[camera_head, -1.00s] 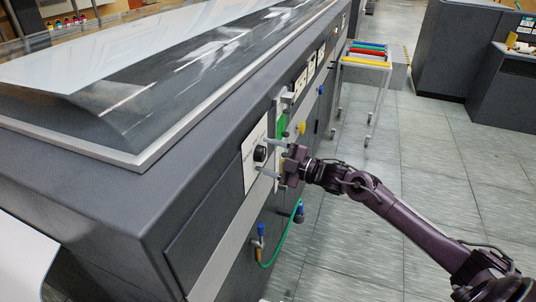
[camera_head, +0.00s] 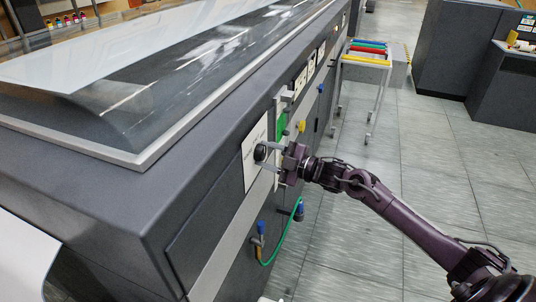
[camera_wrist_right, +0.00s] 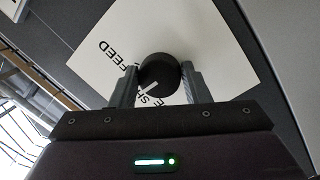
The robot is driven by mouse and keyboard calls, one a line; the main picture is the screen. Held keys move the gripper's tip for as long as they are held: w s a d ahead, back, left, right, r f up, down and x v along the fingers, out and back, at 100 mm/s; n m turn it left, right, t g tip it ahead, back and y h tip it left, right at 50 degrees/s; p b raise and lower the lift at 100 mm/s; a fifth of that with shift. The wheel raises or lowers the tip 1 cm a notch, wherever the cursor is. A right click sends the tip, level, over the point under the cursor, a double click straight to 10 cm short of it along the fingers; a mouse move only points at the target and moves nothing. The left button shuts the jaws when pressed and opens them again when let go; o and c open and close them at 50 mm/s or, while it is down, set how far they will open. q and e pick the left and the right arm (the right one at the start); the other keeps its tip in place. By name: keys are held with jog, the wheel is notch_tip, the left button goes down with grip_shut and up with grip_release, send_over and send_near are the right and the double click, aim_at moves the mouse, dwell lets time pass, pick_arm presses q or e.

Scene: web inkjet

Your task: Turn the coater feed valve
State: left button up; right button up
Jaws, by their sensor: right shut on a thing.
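A round black knob (camera_head: 260,153) sits on a white label plate (camera_head: 250,177) on the side of the dark grey machine. In the right wrist view the knob (camera_wrist_right: 160,70) has a white pointer mark, and the plate (camera_wrist_right: 222,42) shows the letters "FEED" and part of a second line. My right gripper (camera_head: 266,157) reaches the knob from the right, its two fingers on opposite sides of it and shut on it. The gripper and knob hide part of the lettering. My left gripper is not in view.
A green panel (camera_head: 281,126) and a yellow knob (camera_head: 301,127) are farther along the machine. Blue-handled fittings (camera_head: 261,227) with a green hose (camera_head: 284,245) are below. A cart (camera_head: 366,62) with coloured trays stands at the back.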

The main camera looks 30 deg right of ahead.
jog(key=m+p, duration=0.2)
jog(key=shift+r+m, duration=0.15)
jog(key=shift+m, duration=0.25)
jog(key=m+g+p, duration=0.1)
jog(key=m+p, duration=0.1)
jog(key=m, duration=0.1)
jog(key=shift+s+a+m+g+p, duration=0.1)
jog(key=shift+m+g+p, duration=0.4)
jog(key=shift+m+p, duration=1.55)
jog(key=shift+m+b, duration=0.4)
jog(key=shift+m, duration=0.15)
jog(key=o, duration=1)
jog(key=shift+c, duration=0.2)
